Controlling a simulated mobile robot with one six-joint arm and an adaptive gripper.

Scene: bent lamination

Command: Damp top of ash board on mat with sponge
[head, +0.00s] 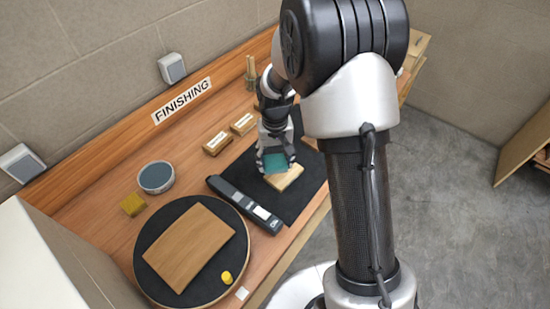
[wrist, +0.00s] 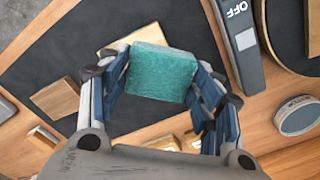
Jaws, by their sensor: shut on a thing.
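My gripper (head: 274,158) is shut on a teal sponge (wrist: 160,72), which sits between its fingers in the wrist view. The sponge also shows in the head view (head: 274,164). A pale ash board (head: 287,179) lies on the dark mat (head: 305,193). The sponge is above the board's far left part and hides some of it. In the wrist view the board (wrist: 136,36) shows behind the sponge. I cannot tell whether the sponge touches the board.
A black device (head: 243,203) lies along the mat's left edge. Left of it are a round turntable (head: 149,250) bearing a brown board (head: 190,247), a yellow knob (head: 227,277), a round tub (head: 156,177) and a yellow block (head: 133,204). Labelled blocks (head: 217,143) stand behind the mat.

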